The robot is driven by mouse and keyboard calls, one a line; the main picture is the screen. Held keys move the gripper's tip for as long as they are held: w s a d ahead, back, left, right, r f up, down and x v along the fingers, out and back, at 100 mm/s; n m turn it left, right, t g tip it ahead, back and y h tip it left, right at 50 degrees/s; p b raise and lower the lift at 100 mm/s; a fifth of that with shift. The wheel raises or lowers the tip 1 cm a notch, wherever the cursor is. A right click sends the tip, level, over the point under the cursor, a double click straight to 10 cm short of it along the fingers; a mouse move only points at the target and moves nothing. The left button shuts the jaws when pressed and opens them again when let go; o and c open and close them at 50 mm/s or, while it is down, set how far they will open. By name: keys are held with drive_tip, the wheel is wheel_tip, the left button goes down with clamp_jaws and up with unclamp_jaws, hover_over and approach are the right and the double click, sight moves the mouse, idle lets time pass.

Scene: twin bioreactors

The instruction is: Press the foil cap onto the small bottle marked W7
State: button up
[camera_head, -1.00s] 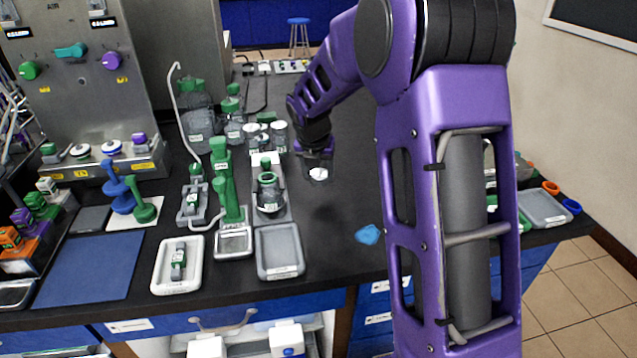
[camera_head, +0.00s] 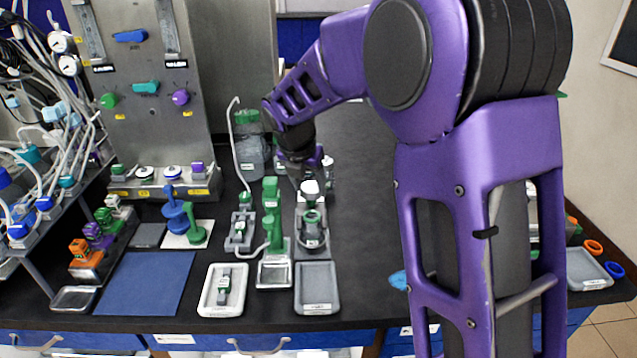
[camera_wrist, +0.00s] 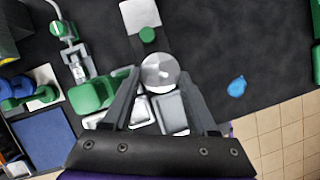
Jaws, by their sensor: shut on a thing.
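The foil cap (camera_wrist: 160,72) shows as a round silver disc between the two fingertips of my gripper (camera_wrist: 160,88) in the wrist view. My gripper is shut on it. In the head view my gripper (camera_head: 303,180) points down and the white-looking cap (camera_head: 310,187) is at its tip. It appears just behind or above a small glass vessel with a green ring (camera_head: 312,235) on a grey stand. The wrist view does not show a bottle under the cap. I cannot read a W7 mark on anything.
A green stand (camera_head: 271,215) is close on the left of my gripper. A large green-topped bottle (camera_head: 251,150) stands behind it. A grey tray (camera_head: 317,307) and a white tray (camera_head: 208,305) lie in front. The dark bench right of my gripper is mostly clear, with a blue piece (camera_wrist: 237,86).

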sight(308, 199)
drive_tip(key=shift+f+b, duration=1.9)
drive_tip(key=shift+f, duration=0.05)
drive_tip(key=shift+f+b, duration=0.35)
drive_tip(key=shift+f, duration=0.7)
drive_tip(key=shift+p, duration=0.6)
drive_tip(key=shift+f+p, duration=0.15)
drive_tip(key=shift+p, duration=0.4)
idle(0.4)
drive_tip(key=o, duration=1.5)
